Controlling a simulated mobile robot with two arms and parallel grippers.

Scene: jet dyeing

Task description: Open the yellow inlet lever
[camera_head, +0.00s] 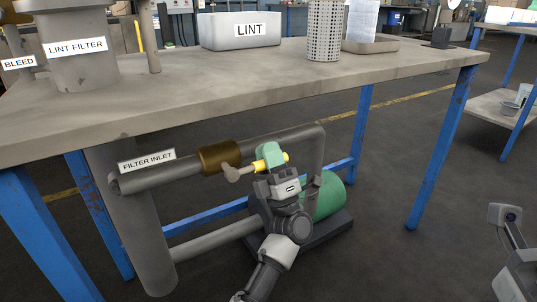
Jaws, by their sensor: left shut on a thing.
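The yellow inlet lever (259,165) is at the brass valve (218,157) on the grey inlet pipe under the table, beside the "FILTER INLET" label (147,160). A grey stem joins the lever to the valve. The lever points to the right, roughly along the pipe. My left gripper (270,155), with green fingers, is shut on the lever. The fingers hide its middle, and a bit of yellow shows on their right side. My right gripper is not in view; only a grey part of my right arm shows at the lower right.
The worktable (200,95) stands above the pipes on blue legs (440,150). It carries the lint filter (80,55), a "LINT" bin (240,30) and a perforated cylinder (324,30). A green motor (325,196) lies behind my left wrist.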

